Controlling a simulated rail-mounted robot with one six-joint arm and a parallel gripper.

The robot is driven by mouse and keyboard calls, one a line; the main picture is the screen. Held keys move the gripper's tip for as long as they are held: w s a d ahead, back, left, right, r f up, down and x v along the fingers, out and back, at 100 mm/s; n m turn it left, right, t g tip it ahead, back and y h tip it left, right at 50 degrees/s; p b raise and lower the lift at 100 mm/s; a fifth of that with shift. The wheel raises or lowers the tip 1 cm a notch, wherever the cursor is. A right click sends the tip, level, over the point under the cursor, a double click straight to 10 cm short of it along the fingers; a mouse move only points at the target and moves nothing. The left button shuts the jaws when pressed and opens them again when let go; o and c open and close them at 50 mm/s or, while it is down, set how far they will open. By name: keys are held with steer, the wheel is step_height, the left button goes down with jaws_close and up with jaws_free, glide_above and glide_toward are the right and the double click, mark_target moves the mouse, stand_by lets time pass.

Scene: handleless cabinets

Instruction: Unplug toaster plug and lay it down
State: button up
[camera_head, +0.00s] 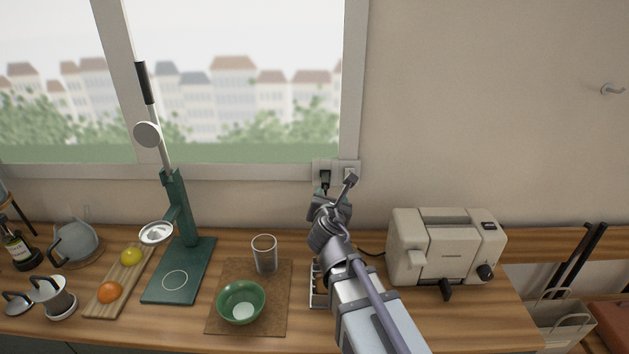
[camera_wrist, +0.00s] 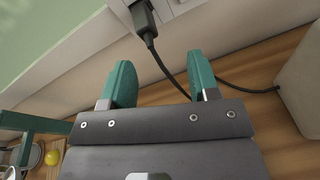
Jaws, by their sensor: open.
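The black toaster plug (camera_head: 325,177) sits in the wall outlet (camera_head: 337,170) below the window. The plug also shows at the top of the wrist view (camera_wrist: 144,20), with its cord running down and to the right. My gripper (camera_wrist: 163,78) is open and empty, its two green fingers pointing toward the wall, with the plug ahead of them and apart from them. In the head view my gripper (camera_head: 333,196) is just below the outlet and partly hidden by my wrist. The cream toaster (camera_head: 447,250) stands on the counter to the right.
A green bowl (camera_head: 241,303) and a glass (camera_head: 265,254) stand on or by a brown mat (camera_head: 279,306) left of my arm. A green juicer press (camera_head: 181,212) stands farther left. The counter (camera_head: 503,318) is bare in front of the toaster's right side.

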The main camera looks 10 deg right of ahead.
mark_target(326, 181)
steer(key=w+n, duration=0.1)
steer(key=w, duration=0.2)
steer(key=w+n+b, duration=0.1)
steer(key=w, duration=0.2)
steer(key=w+n+t+y, duration=0.1)
steer(key=w+n, duration=0.1)
steer(key=w, duration=0.1)
steer(key=shift+w+d+f+b, duration=0.1)
steer(key=shift+w+d+b, duration=0.25)
steer(key=shift+c, duration=0.4)
steer(key=shift+s, duration=0.1)
jaws_close()
